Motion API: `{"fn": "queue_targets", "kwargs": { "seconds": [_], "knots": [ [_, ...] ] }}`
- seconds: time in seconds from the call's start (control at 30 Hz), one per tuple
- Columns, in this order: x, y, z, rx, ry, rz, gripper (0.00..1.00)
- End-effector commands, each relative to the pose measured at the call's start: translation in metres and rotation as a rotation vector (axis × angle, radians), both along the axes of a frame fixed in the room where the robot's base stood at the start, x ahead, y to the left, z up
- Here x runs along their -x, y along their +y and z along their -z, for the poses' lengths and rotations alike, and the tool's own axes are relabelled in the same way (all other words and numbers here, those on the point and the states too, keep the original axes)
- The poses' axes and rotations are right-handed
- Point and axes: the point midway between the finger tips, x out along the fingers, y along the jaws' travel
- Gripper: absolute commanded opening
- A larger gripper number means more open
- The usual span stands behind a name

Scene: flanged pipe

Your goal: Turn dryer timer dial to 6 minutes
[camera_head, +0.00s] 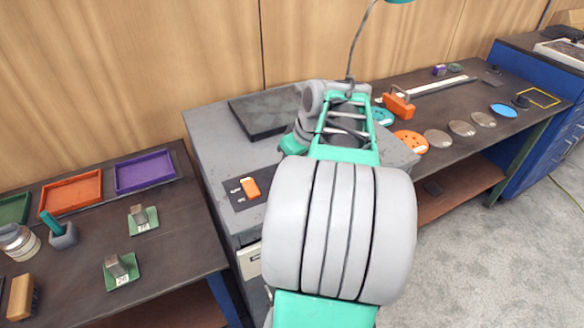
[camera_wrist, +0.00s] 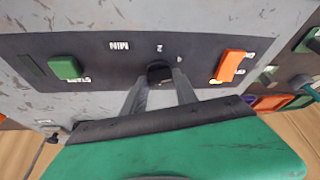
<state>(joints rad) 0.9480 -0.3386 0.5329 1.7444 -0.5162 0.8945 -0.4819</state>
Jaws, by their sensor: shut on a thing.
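The black timer dial (camera_wrist: 158,72) sits on the dark control panel (camera_wrist: 110,70) in the wrist view. White marks "2" and "4" and the word "MIN" are printed near it; other marks are hidden or unreadable, and I cannot read the pointer. My gripper (camera_wrist: 161,80) has its two grey fingers on either side of the dial, shut on it. In the head view my arm hides the dial and my gripper. The grey dryer (camera_head: 225,135) stands in the middle there, with part of its panel (camera_head: 232,191) showing.
An orange rocker switch (camera_wrist: 230,65) is right of the dial, and a green start button (camera_wrist: 65,67) is at the left. In the head view, a bench with trays (camera_head: 180,230) stands left and another bench (camera_head: 465,90) stands right.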

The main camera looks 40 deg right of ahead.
Motion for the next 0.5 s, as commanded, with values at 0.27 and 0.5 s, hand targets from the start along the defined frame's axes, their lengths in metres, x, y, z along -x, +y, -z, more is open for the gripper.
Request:
{"fn": "queue_targets", "kwargs": {
  "seconds": [0.27,0.5],
  "knots": [
    [-0.0007,0.0034,0.0033,0.001,0.0,0.257,0.0],
    [-0.0016,0.0048,0.0028,-0.001,0.001,0.476,0.0]
  ]
}}
